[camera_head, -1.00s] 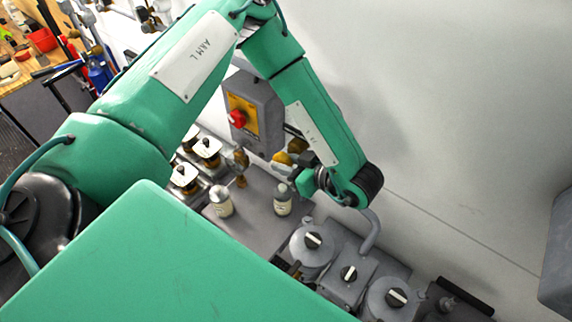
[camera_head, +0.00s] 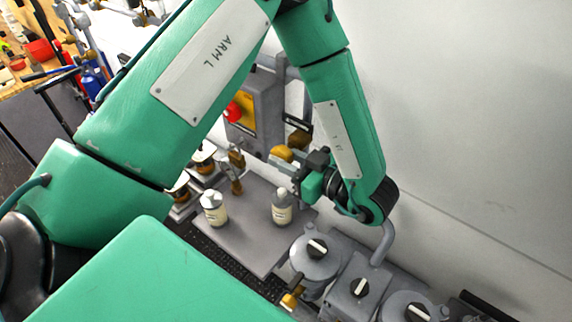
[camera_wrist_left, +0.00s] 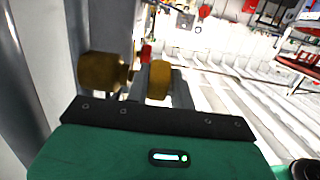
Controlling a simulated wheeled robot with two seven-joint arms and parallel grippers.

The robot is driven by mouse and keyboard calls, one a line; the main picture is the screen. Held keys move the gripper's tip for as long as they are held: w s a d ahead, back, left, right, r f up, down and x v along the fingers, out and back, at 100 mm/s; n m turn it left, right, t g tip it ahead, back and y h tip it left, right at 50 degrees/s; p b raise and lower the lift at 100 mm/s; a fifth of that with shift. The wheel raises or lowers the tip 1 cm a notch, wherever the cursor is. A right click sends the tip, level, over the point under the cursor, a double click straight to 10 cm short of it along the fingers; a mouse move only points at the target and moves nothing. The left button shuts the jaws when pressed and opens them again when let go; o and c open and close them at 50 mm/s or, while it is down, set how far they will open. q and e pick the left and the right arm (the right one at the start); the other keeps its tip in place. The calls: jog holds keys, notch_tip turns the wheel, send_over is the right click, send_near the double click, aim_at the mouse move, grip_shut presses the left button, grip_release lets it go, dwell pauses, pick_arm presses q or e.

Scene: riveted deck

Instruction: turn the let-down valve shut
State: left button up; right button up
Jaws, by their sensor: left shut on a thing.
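The let-down valve appears to be the brass fitting (camera_head: 298,139) with a round yellow knob (camera_head: 282,153), low on the wall beside the grey switch box. In the left wrist view the brass body (camera_wrist_left: 100,72) is at the left and the yellow knob (camera_wrist_left: 158,80) stands in front of the palm, between the fingers. My left gripper (camera_head: 291,165) reaches the knob from the right and is shut on it. The fingertips are small and partly hidden in the head view. My right gripper is not in view.
The switch box (camera_head: 262,108) with a red knob is behind my left arm. Two pale bottles (camera_head: 214,210) (camera_head: 283,208) stand on a grey plate (camera_head: 245,235) below the gripper. Grey housings with black-and-white dials (camera_head: 317,249) are at the lower right. Bare wall (camera_head: 470,120) lies to the right.

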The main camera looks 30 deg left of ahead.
pick_arm(q)
jog(key=shift+f, duration=0.15)
dwell(0.3)
jog(key=o, duration=1)
jog(key=shift+d, duration=0.1)
jog(key=shift+d+b, duration=0.4)
jog(key=shift+d, duration=0.15)
jog(key=shift+s+d+r+b, duration=0.25)
jog(key=shift+d+b, duration=0.4)
jog(key=shift+d, duration=1.45)
jog(key=shift+s+d+r+b, duration=0.1)
jog(key=shift+d+r+b, duration=0.4)
jog(key=shift+d, duration=1.6)
jog(key=shift+s+d+r+b, duration=0.2)
jog(key=shift+d+b, duration=0.55)
jog(key=shift+d, duration=1.35)
jog(key=shift+f, duration=0.1)
